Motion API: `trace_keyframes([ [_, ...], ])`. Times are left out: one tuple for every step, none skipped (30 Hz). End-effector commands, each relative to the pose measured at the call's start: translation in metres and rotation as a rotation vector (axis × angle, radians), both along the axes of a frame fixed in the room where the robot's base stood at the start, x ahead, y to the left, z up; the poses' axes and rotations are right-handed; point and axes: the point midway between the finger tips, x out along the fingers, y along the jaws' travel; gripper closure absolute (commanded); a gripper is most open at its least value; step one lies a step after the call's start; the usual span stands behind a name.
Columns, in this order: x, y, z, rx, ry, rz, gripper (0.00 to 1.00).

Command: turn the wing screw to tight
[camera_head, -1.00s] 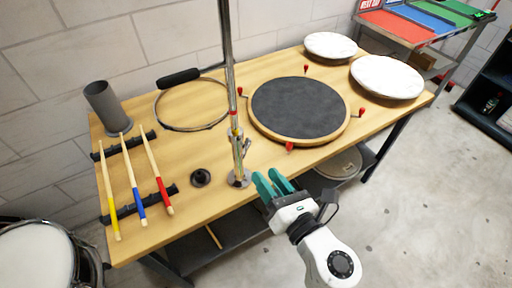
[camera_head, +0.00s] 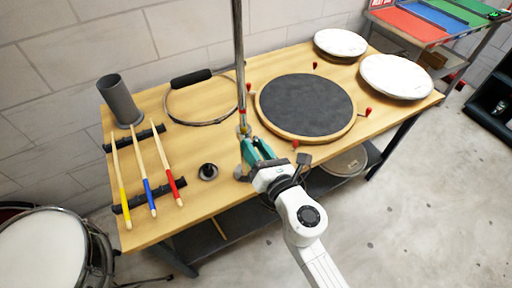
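The chrome stand (camera_head: 239,75) rises upright from the front edge of the wooden bench. Its lower tube has a small clamp with coloured marks (camera_head: 243,129). The wing screw on this clamp is too small to make out and is largely covered by my fingers. My gripper (camera_head: 252,145) has teal fingers, which reach up to the stand just below the coloured marks. The fingers look apart, with a gap between them. I cannot tell whether they touch the screw. The stand's base is partly hidden behind my gripper.
Right of the stand lies a round dark practice pad (camera_head: 305,105) with red knobs. Left are a black ring-shaped part (camera_head: 208,172), several drumsticks (camera_head: 147,183) on a rack and a grey cup (camera_head: 119,100). A hoop (camera_head: 201,101) and white drumheads (camera_head: 396,77) lie farther back.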

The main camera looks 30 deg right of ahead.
Motion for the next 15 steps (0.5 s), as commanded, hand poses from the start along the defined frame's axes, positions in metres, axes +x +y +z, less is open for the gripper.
trace_keyframes([
  [-0.0001, 0.0, 0.0, 0.0, 0.0, 0.0, 0.7],
  [-0.0002, 0.0001, 0.0, 0.0, 0.0, 0.0, 0.73],
  [-0.0002, 0.0001, 0.0, 0.0, 0.0, 0.0, 0.77],
  [-0.0002, 0.0001, 0.0, 0.0, 0.0, 0.0, 0.8],
  [-0.0002, 0.0001, 0.0, 0.0, 0.0, 0.0, 0.83],
  [-0.0003, 0.0001, 0.0, 0.0, 0.0, 0.0, 0.87],
  [-0.0003, 0.0001, 0.0, 0.0, 0.0, 0.0, 0.9],
  [-0.0003, 0.0001, 0.0, 0.0, 0.0, 0.0, 0.92],
  [-0.0003, 0.0001, 0.0, 0.0, 0.0, 0.0, 0.96],
  [-0.0003, 0.0001, 0.0, 0.0, 0.0, 0.0, 0.99],
  [-0.0002, 0.0001, 0.0001, 0.0, 0.0, 0.0, 1.0],
  [-0.0002, 0.0001, 0.0001, 0.0, 0.0, 0.0, 1.0],
  [-0.0002, 0.0001, 0.0001, 0.0, 0.0, 0.0, 1.0],
  [-0.0002, 0.0001, 0.0002, 0.0, 0.0, 0.0, 1.0],
  [-0.0002, 0.0001, 0.0001, 0.0, 0.0, 0.0, 1.0],
])
